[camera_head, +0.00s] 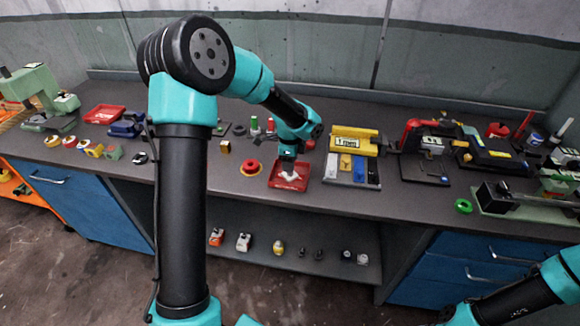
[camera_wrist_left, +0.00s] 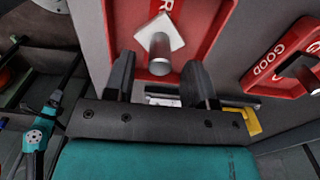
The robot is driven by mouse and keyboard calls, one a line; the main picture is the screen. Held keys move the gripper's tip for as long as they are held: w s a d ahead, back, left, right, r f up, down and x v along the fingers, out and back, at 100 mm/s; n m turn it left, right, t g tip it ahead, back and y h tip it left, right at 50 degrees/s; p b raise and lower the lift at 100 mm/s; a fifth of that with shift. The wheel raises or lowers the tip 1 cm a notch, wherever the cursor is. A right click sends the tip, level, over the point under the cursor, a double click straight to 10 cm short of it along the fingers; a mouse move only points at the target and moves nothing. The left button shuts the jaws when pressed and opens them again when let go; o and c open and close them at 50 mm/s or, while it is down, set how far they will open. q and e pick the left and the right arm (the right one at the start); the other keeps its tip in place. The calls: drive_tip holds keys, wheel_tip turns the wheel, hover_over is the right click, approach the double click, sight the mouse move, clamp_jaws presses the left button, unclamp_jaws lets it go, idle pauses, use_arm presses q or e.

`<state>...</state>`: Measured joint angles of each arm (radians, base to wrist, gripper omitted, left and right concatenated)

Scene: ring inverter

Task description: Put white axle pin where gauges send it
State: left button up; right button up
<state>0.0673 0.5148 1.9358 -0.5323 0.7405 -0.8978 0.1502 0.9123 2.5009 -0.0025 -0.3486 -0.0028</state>
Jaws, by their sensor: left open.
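A white and metallic pin (camera_wrist_left: 160,45), with a square white plate and a grey cylindrical end, is at a red tray (camera_wrist_left: 208,30) in the left wrist view. In the head view a white piece (camera_head: 290,178) shows at the red tray (camera_head: 302,184) under my left gripper (camera_head: 288,165). In the left wrist view my left gripper (camera_wrist_left: 158,75) is open, its dark fingers on either side of the pin's near end. I cannot tell whether they touch it. My right gripper is out of view; only part of its arm shows at the lower right.
A second red tray (camera_wrist_left: 262,78) marked GOOD holds a dark piece in the wrist view. A yellow block (camera_head: 355,142) stands behind a compartment box right of the near tray. Another red tray (camera_head: 104,114) lies at the left.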

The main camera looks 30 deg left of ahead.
use_arm(q)
wheel_tip(320, 180, up, 9)
drive_tip(key=shift+r, duration=0.15)
idle(0.8)
